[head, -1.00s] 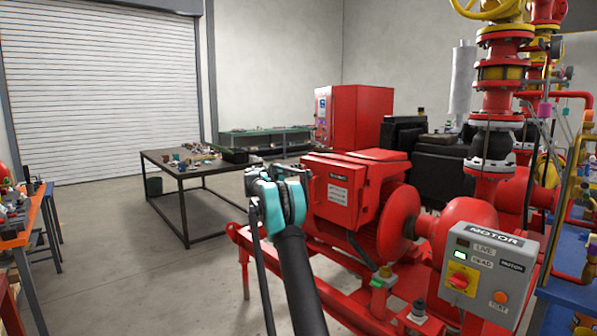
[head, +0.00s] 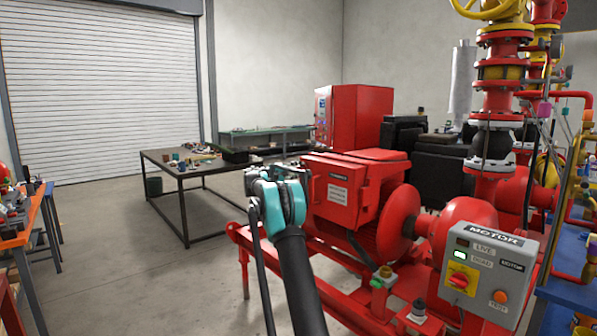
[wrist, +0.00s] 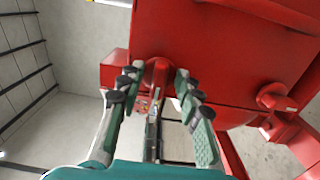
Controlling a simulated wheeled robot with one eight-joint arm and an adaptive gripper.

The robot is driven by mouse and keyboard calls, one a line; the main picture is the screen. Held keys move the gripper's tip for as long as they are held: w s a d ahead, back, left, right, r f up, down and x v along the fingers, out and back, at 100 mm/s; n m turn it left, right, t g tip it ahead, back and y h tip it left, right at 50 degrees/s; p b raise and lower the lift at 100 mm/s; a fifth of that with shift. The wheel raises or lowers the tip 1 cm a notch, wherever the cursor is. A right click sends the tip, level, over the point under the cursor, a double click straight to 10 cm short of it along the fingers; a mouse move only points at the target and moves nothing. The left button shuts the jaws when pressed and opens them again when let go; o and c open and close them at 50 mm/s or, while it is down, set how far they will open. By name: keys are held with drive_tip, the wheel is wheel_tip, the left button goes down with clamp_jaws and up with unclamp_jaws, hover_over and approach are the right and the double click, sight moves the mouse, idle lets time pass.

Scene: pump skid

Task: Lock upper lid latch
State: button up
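The red motor terminal box (head: 335,195) stands on the motor, its lid looking closed. In the wrist view its red face (wrist: 220,45) fills the upper right. A rounded red latch-like part (wrist: 157,74) sticks out at the box's lower left edge, and a second one (wrist: 272,96) is farther right. My gripper (wrist: 156,76) is open, with one finger on each side of the first part. Whether either finger touches it I cannot tell. Which latch is the upper one is unclear.
A grey motor control box (head: 488,270) with a yellow-red switch stands at front right. Red pump pipework (head: 495,130) rises behind it. A dark table (head: 185,165) with small parts stands at left, with open floor in front.

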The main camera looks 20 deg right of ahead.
drive_tip(key=v, duration=1.2)
drive_tip(key=shift+s, duration=0.1)
drive_tip(key=s+a+f+m+y, duration=0.1)
drive_tip(key=s+a+f+y, duration=0.4)
drive_tip(key=s, duration=1.5)
drive_tip(key=s+a+f+m+g+y, duration=0.1)
drive_tip(key=s+a+f+y, duration=0.5)
drive_tip(key=s+f, duration=1)
drive_tip(key=s+a+f+m+g+y, duration=0.1)
drive_tip(key=s+a+f+y, duration=0.4)
drive_tip(key=s+f, duration=0.6)
drive_tip(key=s+y, duration=0.1)
drive_tip(key=s, duration=1.2)
drive_tip(key=shift+a+f+m, duration=0.2)
drive_tip(key=shift+a+m, duration=0.2)
